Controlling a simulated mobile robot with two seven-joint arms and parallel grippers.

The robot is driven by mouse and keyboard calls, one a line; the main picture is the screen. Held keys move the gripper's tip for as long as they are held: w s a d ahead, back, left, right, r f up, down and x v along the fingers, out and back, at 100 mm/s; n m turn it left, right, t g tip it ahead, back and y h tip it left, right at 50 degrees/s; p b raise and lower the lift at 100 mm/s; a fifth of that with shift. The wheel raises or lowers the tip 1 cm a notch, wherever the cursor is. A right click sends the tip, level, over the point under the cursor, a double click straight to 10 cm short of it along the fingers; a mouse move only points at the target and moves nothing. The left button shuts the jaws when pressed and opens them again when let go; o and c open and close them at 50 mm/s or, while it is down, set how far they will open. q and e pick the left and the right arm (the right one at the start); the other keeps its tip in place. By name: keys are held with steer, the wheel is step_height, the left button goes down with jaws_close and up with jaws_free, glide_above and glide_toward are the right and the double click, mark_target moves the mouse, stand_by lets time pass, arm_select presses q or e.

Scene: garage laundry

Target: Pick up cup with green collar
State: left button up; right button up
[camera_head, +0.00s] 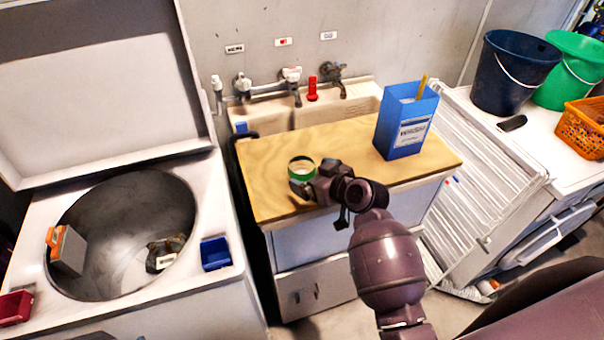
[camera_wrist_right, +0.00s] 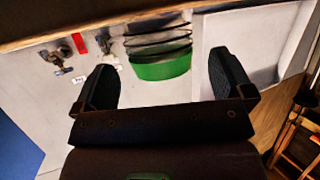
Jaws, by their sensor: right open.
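The cup with the green collar (camera_head: 301,168) stands upright on the wooden board, near its front left part. Its rim is green and its inside is pale. My right gripper (camera_head: 308,184) is at the cup's near right side, and its wrist hides part of the cup's lower side. In the right wrist view, which looks upside down, the green collar (camera_wrist_right: 162,67) and the banded body lie between the two dark fingers of my open gripper (camera_wrist_right: 160,77). There is a gap on both sides of the cup. My left gripper is not in view.
The wooden board (camera_head: 400,172) lies over the sink cabinet, with a blue box (camera_head: 405,125) at its right. Taps (camera_head: 292,80) and a red bottle-like item (camera_head: 312,90) are behind. An open washer tub (camera_head: 125,225) is left. Buckets (camera_head: 512,72) stand right. The board's middle is clear.

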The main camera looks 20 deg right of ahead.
mark_target(309, 174)
steer(key=shift+x, duration=2.35)
steer(key=c, duration=1)
